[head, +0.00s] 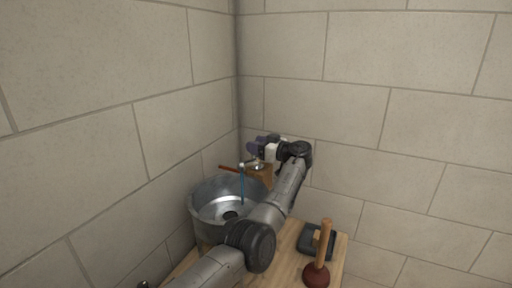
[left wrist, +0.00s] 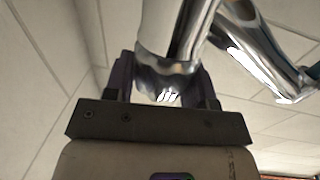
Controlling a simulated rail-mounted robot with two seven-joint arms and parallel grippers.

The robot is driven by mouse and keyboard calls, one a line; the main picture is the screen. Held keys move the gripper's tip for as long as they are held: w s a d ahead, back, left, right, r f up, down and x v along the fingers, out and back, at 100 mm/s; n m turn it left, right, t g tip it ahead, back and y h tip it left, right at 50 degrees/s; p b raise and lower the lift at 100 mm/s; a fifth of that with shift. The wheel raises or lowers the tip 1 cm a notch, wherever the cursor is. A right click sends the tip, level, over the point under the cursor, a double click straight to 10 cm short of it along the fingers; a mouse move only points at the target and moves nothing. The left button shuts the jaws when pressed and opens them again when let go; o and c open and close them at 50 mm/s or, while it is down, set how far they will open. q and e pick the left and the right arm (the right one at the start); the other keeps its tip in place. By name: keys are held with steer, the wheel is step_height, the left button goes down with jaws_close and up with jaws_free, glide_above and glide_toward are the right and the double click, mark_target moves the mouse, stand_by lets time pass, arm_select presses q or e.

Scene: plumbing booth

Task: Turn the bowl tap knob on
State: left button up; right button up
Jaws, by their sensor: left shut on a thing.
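The metal bowl (head: 197,207) stands on the wooden table near the wall corner. The chrome tap (head: 254,164) is behind it, with its spout over the bowl. A thin blue stream (head: 242,187) hangs straight down from the spout into the bowl. My left gripper (head: 257,146) is at the top of the tap. In the left wrist view, the fingers of my left gripper (left wrist: 163,80) are on either side of the shiny chrome tap knob (left wrist: 158,72) and shut on it. The tap's curved chrome pipe (left wrist: 255,60) runs off to the right. My right gripper is out of view.
A plunger (head: 323,245) with a wooden handle stands upright on the wooden table (head: 284,250) at the right front. A dark square tray (head: 309,242) lies beside it. Tiled walls close in behind and left of the bowl. My left arm crosses over the table.

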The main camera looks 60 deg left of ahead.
arm_select(q)
steer(key=shift+f+n+g+h, duration=0.1)
steer(key=shift+n+g+h, duration=0.2)
steer(key=shift+n+g, duration=0.3)
stand_by(0.3)
steer(key=o, duration=0.9)
steer(key=shift+d, duration=0.1)
